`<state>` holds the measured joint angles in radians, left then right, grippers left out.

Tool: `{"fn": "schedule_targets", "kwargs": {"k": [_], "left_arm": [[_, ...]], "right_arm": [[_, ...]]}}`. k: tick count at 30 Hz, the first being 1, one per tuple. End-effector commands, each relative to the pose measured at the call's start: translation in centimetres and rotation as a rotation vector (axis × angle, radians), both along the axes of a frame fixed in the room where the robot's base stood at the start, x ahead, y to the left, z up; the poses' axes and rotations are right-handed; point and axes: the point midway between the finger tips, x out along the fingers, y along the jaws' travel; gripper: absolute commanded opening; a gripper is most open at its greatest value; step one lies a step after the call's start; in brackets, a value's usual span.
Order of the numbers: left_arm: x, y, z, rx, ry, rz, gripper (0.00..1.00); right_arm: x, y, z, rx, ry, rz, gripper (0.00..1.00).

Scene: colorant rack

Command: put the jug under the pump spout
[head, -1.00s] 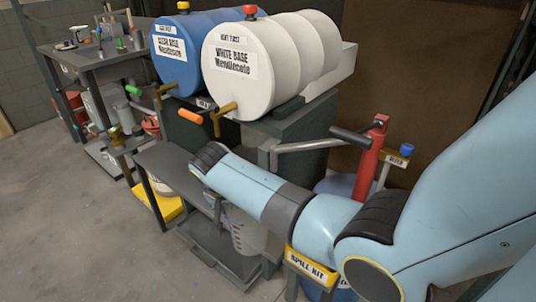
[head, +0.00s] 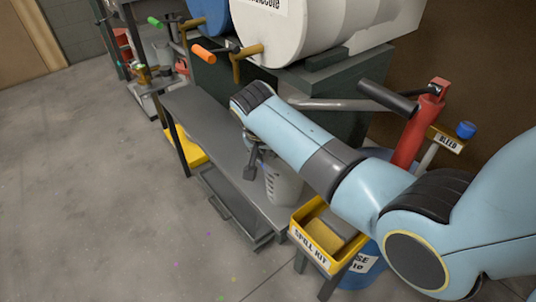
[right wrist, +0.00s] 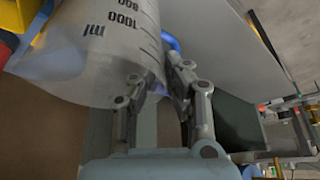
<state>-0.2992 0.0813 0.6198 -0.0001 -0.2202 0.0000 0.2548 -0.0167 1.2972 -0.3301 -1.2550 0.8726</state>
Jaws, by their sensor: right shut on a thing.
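The jug (head: 284,186) is translucent, with black ml marks that show in the right wrist view (right wrist: 95,45). In the head view it is below my right forearm, at the right end of the grey bench. I cannot tell whether its base touches anything. My right gripper (head: 252,162) is shut at the jug's edge, by a blue part that may be its handle; its fingers also show in the right wrist view (right wrist: 160,88). The red pump (head: 420,122) stands to the right. Its grey pipe (head: 325,103) runs left behind my forearm, which hides the spout end. My left gripper is out of view.
The grey bench (head: 212,128) is left of the jug. A white drum (head: 300,35) with a tap is above. The floor at left is clear.

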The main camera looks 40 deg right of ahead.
Motion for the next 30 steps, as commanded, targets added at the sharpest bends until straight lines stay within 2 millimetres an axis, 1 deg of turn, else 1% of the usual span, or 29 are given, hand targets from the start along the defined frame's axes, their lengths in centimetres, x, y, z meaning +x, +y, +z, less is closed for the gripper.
{"fn": "schedule_targets", "kwargs": {"k": [1, 3, 8, 9, 12, 14, 20, 23, 26, 30], "left_arm": [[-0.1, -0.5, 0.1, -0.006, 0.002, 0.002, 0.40], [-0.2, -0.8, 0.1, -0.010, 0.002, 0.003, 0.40], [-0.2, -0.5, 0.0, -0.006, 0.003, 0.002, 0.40], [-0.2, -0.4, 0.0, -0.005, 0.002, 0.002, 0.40], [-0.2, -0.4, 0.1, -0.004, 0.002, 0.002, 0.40], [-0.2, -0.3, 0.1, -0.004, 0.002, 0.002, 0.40], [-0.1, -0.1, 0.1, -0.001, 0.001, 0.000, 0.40], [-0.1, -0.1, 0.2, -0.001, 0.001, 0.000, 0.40], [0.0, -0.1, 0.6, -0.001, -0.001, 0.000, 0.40], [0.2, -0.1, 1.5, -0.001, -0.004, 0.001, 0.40]], "right_arm": [[0.0, 0.0, 0.2, 0.001, -0.001, 0.000, 0.00], [0.0, 0.0, 0.2, 0.001, -0.001, 0.000, 0.00], [0.0, 0.0, -0.2, 0.001, -0.001, 0.000, 0.00], [0.0, 0.0, -0.1, 0.001, -0.001, 0.000, 0.14], [0.0, 0.0, -0.1, 0.001, -0.001, 0.000, 0.27], [0.0, 0.0, -0.1, 0.001, -0.001, 0.000, 0.34], [0.0, 0.0, -0.1, 0.000, 0.000, 0.000, 0.34], [0.0, 0.0, 0.2, 0.001, -0.001, 0.000, 0.34], [-0.2, 0.3, 1.2, 0.001, -0.001, 0.001, 0.34], [-1.0, 1.2, 4.0, 0.002, -0.005, 0.000, 0.34]]}}
